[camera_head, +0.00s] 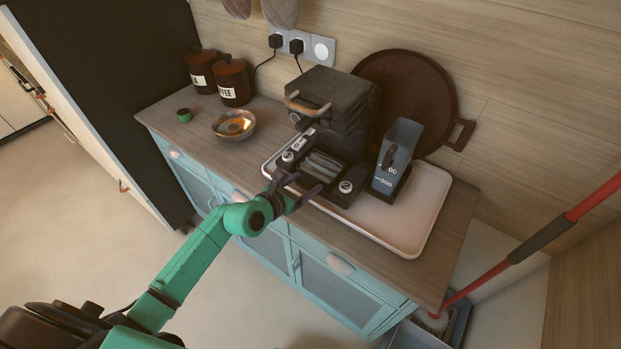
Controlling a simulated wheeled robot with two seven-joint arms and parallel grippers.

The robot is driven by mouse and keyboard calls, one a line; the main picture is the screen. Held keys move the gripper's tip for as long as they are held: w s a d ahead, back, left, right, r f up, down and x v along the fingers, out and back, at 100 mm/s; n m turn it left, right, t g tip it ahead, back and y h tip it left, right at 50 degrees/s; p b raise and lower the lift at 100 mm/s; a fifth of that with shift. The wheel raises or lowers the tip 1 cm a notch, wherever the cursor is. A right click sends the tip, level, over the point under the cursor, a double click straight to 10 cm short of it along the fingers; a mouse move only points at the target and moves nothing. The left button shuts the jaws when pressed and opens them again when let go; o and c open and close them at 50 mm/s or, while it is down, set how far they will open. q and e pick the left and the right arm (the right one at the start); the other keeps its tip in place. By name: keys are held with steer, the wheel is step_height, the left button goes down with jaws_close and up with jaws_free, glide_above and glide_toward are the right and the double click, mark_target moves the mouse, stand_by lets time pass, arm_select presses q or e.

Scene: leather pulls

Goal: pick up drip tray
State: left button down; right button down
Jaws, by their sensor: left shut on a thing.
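The drip tray (324,164) is a dark, slatted piece at the front foot of the black coffee machine (338,100). A dark block with a light label lies at each side of its slats. My left gripper (309,188) reaches the tray's front edge from the left and is shut on it. The dark fingers blend with the tray, so the exact contact is hard to see. The tray looks low, close to the white serving tray (413,222); I cannot tell whether it is lifted. My right gripper is out of view.
A grey measuring container (397,155) stands right of the machine. A metal bowl (234,124), a green lidded item (184,115) and two dark canisters (232,80) stand to the left. A round brown pan (408,85) leans on the wall. The serving tray's front right is clear.

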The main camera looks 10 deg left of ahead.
arm_select(q)
steer(key=shift+s+r, duration=0.1)
steer(key=shift+r, duration=0.15)
step_height(320, 180, up, 6)
steer(key=shift+s+a+r, duration=0.1)
steer(key=shift+r, duration=0.15)
steer(key=s+a+b, duration=0.2)
steer(key=s+a, duration=0.1)
steer(key=s, duration=0.6)
steer(key=s+a+b, duration=0.3)
steer(key=s+a, duration=0.1)
steer(key=s, duration=0.5)
steer(key=shift+s+a+b, duration=0.15)
steer(key=shift+b, duration=0.15)
